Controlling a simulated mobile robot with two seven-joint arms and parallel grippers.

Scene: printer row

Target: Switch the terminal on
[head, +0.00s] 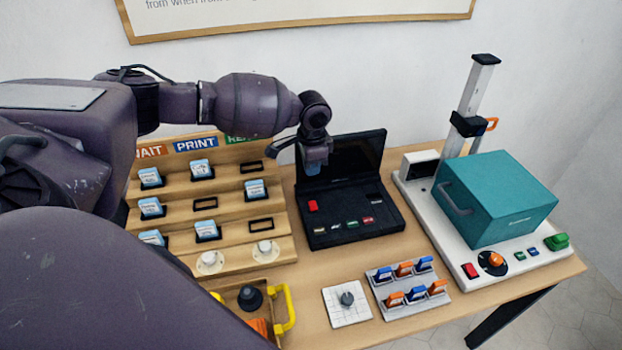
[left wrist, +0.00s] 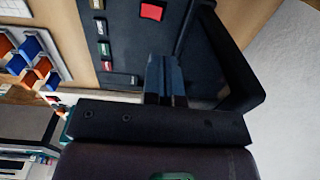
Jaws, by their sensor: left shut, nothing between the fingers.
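The terminal (head: 338,231) is a black case with a raised lid on the table, and its screen (head: 356,158) is dark. A red switch (head: 313,206) sits at the left of its panel, above a row of small coloured keys. My left gripper (head: 314,168) is shut and empty, pointing down above the panel's back left part, in front of the screen and behind the red switch. In the left wrist view the shut fingers (left wrist: 166,76) are over the black panel, with the red switch (left wrist: 151,12) at the top edge, apart from them. My right gripper is not in view.
A wooden card rack (head: 236,210) stands left of the terminal. A grey block with orange and blue switches (head: 408,307) and a white dial plate (head: 336,314) are in front. A white machine with a teal box (head: 495,198) stands right. A yellow-handled tray (head: 289,306) is front left.

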